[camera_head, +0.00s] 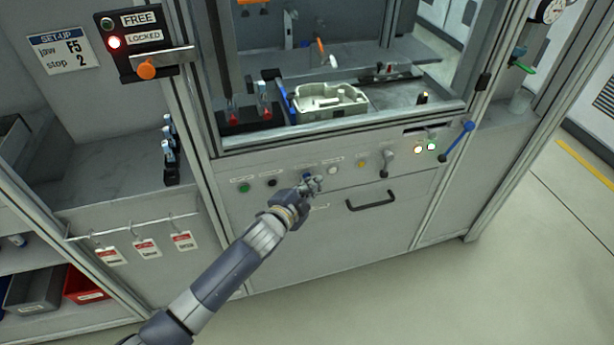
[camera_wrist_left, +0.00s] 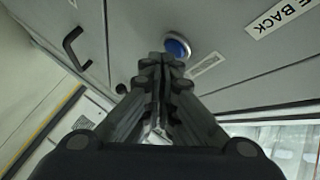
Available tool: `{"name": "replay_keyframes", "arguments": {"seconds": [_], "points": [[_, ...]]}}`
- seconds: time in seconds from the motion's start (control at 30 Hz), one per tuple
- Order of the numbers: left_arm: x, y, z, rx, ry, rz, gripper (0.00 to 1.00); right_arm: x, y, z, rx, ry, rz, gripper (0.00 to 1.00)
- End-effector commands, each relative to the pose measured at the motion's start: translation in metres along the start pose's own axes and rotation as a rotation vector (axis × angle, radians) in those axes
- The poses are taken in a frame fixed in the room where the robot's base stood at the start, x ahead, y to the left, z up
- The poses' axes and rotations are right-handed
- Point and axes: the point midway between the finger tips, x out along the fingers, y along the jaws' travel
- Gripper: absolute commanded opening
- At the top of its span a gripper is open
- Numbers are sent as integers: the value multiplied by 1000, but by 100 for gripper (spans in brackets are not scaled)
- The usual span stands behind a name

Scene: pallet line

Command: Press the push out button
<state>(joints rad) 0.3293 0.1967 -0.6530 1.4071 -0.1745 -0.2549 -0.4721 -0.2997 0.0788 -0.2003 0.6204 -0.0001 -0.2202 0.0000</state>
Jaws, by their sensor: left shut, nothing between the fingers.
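A row of controls runs along the grey front panel below the machine window. A blue button (camera_head: 307,176) sits in this row, just past my left gripper (camera_head: 314,185). In the left wrist view the blue button (camera_wrist_left: 177,47) is round with a pale rim, and a small label plate (camera_wrist_left: 207,65) is beside it; I cannot read that label. My left gripper (camera_wrist_left: 163,62) is shut and empty, its fingertips close to the blue button. I cannot tell whether they touch it. No readable label shows which button is push out. My right gripper is not in view.
Green (camera_head: 244,187), black (camera_head: 272,182), white (camera_head: 333,170) and yellow (camera_head: 362,164) buttons share the row. A lever switch (camera_head: 386,162) and a blue-handled lever (camera_head: 458,140) are at the right. A black drawer handle (camera_head: 371,201) juts out below.

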Motion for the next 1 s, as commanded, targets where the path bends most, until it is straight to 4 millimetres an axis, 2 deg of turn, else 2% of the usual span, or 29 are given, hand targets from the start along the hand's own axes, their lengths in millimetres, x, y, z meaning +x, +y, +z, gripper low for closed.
{"name": "replay_keyframes", "arguments": {"seconds": [1.0], "points": [[6,-5,4,1,1,-1,0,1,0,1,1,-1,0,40]]}}
